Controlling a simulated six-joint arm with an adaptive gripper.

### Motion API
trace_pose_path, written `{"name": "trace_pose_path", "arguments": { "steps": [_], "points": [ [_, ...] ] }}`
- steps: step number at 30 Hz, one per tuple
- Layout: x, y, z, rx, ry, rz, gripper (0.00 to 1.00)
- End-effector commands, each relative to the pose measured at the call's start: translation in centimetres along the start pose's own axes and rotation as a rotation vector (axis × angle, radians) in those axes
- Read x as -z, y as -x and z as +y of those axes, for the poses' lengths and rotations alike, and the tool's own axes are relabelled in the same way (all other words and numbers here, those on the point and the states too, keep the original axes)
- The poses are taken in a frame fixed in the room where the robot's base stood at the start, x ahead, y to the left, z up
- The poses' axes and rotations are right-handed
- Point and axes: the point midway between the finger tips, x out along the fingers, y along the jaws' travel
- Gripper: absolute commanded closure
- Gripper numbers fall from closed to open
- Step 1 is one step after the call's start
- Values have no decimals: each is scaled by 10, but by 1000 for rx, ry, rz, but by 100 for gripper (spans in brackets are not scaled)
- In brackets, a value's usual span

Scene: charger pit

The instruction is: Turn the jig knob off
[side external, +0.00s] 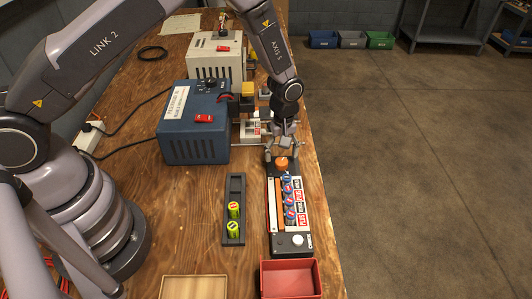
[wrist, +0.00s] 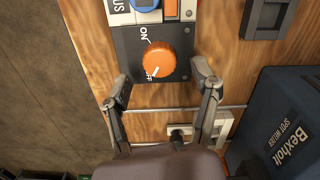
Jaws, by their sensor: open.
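The orange jig knob (wrist: 157,60) sits on the black end panel of the jig (wrist: 123,48), with ON lettering above it and partly covered OFF lettering below. A white mark on the knob appears to point toward the OFF side. In the side view the knob (side external: 282,163) is at the far end of the jig (side external: 288,252). My gripper (wrist: 162,80) is open and empty, its fingers spread wide on either side and slightly short of the knob. In the side view my gripper (side external: 282,156) hangs right over the knob end. I cannot tell if it touches.
Several blue cells (side external: 289,200) lie in the jig. A dark holder (side external: 234,185) with green cells stands left of it. A blue spot welder (side external: 190,135) stands behind-left. A red bin (side external: 290,278) and a wooden tray (side external: 194,288) are at the front.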

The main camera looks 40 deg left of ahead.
Motion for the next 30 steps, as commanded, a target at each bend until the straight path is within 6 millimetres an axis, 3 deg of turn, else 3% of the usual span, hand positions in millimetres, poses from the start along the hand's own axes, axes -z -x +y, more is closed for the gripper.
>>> {"name": "trace_pose_path", "arguments": {
  "steps": [6, 12, 18, 27, 30],
  "points": [
    [0, 51, 1, -5, 0, 1, 38],
    [0, 85, 0, -3, 0, 1, 38],
    [0, 98, 0, -1, 0, 0, 38],
    [0, 100, 0, -1, -1, 0, 38],
    [3, 115, -3, -17, -23, 5, 38]
  ]
}}
